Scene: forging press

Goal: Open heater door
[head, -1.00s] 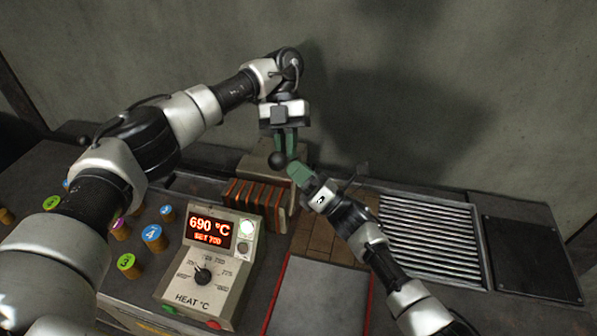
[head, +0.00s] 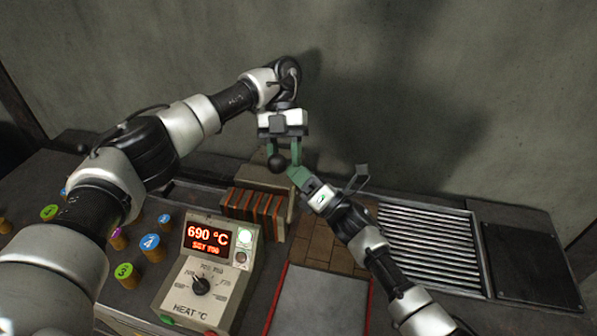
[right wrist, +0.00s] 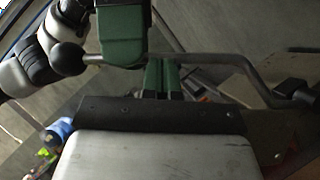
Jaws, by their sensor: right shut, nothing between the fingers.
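A block with dark ribs and orange gaps (head: 253,213), likely the heater, stands behind the control box. I cannot make out its door. A black ball knob (head: 277,162) sits at the end of a bent metal rod, clear in the right wrist view (right wrist: 215,59). My left gripper (head: 284,156) points down at the knob, its green fingers apart; one finger hides part of the rod in the right wrist view. My right gripper (head: 295,174) is shut and empty, close beside the left fingers and the knob; its fingertips also show below the rod in the right wrist view (right wrist: 161,65).
The control box (head: 208,275) reads 690 °C and has a dial. Several numbered coloured cylinders (head: 151,246) stand left of it. A red-edged grey plate (head: 318,305), a slatted grille (head: 430,245) and a dark panel (head: 525,262) lie to the right. A wall rises behind.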

